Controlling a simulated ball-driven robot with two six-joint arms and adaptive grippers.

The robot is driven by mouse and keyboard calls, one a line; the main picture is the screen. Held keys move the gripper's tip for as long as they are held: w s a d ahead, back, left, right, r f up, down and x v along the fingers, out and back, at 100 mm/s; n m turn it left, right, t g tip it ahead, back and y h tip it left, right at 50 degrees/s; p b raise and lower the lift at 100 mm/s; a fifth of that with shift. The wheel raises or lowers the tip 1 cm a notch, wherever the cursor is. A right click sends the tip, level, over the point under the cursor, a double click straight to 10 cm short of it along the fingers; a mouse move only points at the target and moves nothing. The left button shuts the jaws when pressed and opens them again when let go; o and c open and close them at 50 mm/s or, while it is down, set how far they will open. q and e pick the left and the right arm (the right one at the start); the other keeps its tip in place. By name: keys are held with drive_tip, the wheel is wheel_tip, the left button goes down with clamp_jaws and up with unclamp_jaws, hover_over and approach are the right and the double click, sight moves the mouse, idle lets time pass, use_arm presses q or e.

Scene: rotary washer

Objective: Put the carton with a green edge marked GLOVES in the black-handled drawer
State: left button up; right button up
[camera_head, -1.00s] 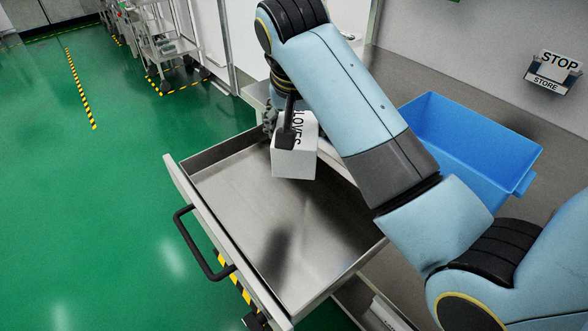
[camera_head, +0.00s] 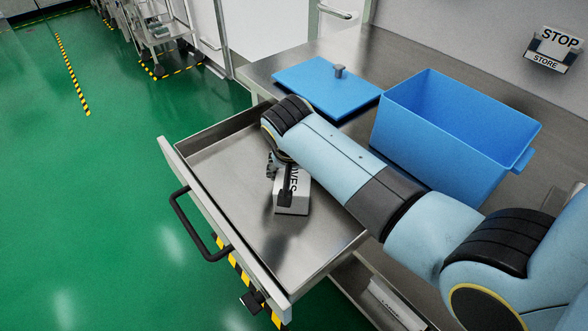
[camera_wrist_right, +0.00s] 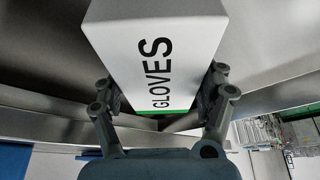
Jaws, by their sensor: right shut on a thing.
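The white carton marked GLOVES (camera_head: 291,201) is inside the open black-handled drawer (camera_head: 203,171), low over or on its floor; contact with the floor is hard to tell. My right gripper (camera_head: 283,186) is shut on the carton from above, partly hidden by my own arm. In the right wrist view the carton (camera_wrist_right: 155,55) sits between the two fingers of the right gripper (camera_wrist_right: 160,105), with its green edge near the gripper. The black handle (camera_head: 192,228) is on the drawer's front. My left gripper is not in view.
A blue bin (camera_head: 450,130) and a blue lid (camera_head: 325,88) with a small knob lie on the metal worktop (camera_head: 390,62) behind the drawer. A STOP STORE sign (camera_head: 556,47) is on the wall. The drawer floor left of the carton is clear.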

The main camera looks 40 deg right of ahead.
drive_tip(key=o, duration=1.5)
drive_tip(key=shift+s+a+r, duration=0.1)
drive_tip(key=shift+a+r, duration=0.05)
drive_tip(key=shift+r, duration=0.25)
drive_tip(key=p+v, duration=0.1)
drive_tip(key=v, duration=1)
drive_tip(key=shift+s+a+r, duration=0.1)
drive_tip(key=shift+r, duration=0.05)
